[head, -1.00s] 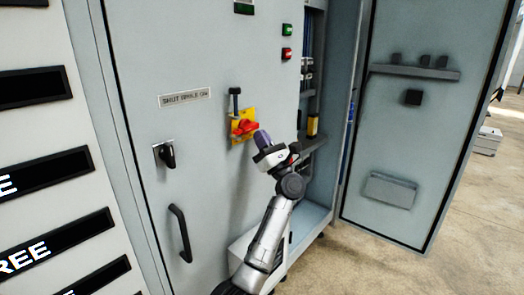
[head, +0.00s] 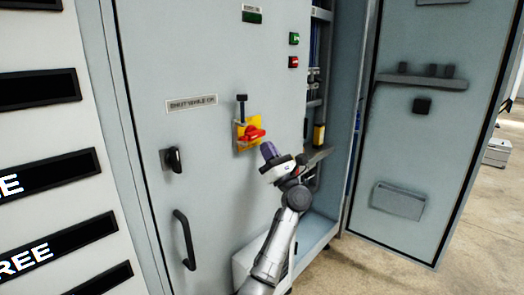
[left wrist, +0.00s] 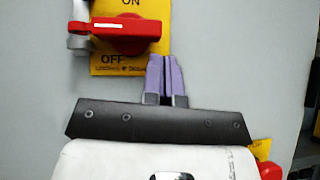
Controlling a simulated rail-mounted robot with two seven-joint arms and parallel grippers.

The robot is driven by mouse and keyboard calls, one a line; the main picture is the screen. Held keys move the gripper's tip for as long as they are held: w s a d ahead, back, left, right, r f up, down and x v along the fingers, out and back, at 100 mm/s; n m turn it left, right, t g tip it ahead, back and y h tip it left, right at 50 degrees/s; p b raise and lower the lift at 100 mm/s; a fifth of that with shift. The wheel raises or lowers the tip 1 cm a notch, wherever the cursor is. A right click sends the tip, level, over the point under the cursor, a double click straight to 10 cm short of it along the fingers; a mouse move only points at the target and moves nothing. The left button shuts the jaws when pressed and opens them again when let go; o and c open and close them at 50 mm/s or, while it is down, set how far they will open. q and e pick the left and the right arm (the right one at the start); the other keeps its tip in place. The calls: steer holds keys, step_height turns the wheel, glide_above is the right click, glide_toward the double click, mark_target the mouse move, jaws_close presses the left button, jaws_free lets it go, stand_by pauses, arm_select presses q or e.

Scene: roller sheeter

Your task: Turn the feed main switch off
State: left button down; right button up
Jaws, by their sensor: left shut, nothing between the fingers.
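The feed main switch is a red rotary handle (head: 253,133) on a yellow plate (head: 241,140) on the grey cabinet door. In the left wrist view the red handle (left wrist: 128,34) lies about horizontal, its white mark toward the left end. "ON" shows above it and "OFF" below it on the yellow plate (left wrist: 125,66). My left gripper (head: 266,147) is shut and empty, just below and right of the handle. In the left wrist view its purple fingertips (left wrist: 163,58) are together at the plate's lower right, apart from the handle. My right gripper is not in view.
A black fitting (head: 242,101) stands above the switch plate. A black door latch (head: 173,159) and a long pull handle (head: 184,240) are to the left. Green (head: 294,38) and red (head: 293,62) buttons are above right. An open cabinet door (head: 420,150) stands at the right.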

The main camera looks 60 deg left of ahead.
arm_select(q)
steer(key=a+f+p+v, duration=0.1)
steer(key=p+v, duration=0.1)
steer(key=v, duration=1)
steer(key=shift+w+a, duration=0.15)
steer(key=shift+a, duration=0.05)
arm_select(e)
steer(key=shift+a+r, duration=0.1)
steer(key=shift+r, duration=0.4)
